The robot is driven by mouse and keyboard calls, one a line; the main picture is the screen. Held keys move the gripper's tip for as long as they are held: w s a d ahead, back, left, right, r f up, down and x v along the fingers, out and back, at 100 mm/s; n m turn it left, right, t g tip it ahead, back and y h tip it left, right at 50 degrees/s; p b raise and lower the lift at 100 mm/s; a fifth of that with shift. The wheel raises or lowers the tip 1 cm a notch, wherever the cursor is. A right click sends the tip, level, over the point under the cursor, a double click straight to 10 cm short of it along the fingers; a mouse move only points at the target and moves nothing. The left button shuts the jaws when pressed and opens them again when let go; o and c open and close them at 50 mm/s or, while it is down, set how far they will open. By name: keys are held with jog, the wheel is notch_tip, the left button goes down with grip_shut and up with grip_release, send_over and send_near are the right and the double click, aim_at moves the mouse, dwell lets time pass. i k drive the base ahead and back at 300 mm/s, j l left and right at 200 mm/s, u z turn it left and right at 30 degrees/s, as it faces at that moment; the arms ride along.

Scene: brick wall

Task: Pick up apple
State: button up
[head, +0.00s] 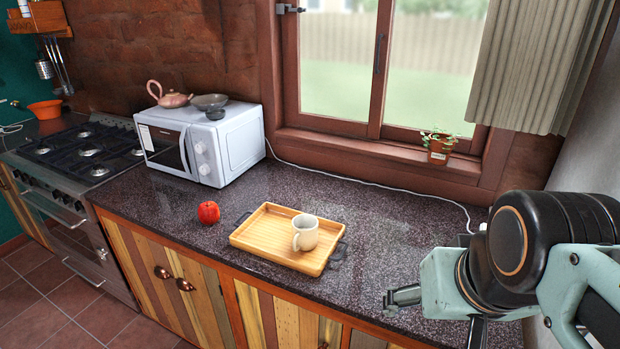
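A red apple (208,212) sits on the dark speckled countertop, left of a wooden tray and in front of the microwave. My gripper (403,298) is at the lower right, over the counter's front part, well to the right of the apple and apart from it. Only part of the gripper shows, small and seen from the side, with my arm beside it. I cannot tell whether its fingers are open or shut.
A wooden tray (262,243) holding a white mug (305,233) stands between the apple and my gripper. A white microwave (200,142) with a teapot (167,95) and bowls on top is behind the apple. A gas stove (85,155) is at left. Counter around the apple is clear.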

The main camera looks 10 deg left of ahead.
aim_at(208, 211)
jog(key=i+j, duration=0.15)
jog(key=j, duration=0.25)
jog(key=i+j, duration=0.15)
jog(key=j, duration=0.25)
jog(key=i+j, duration=0.15)
jog(key=j, duration=0.2)
jog(key=i+j, duration=0.15)
jog(key=j, duration=0.25)
jog(key=i+j, duration=0.15)
jog(key=j, duration=0.25)
jog(key=i+j, duration=0.15)
jog(key=j, duration=0.25)
jog(key=z, duration=0.05)
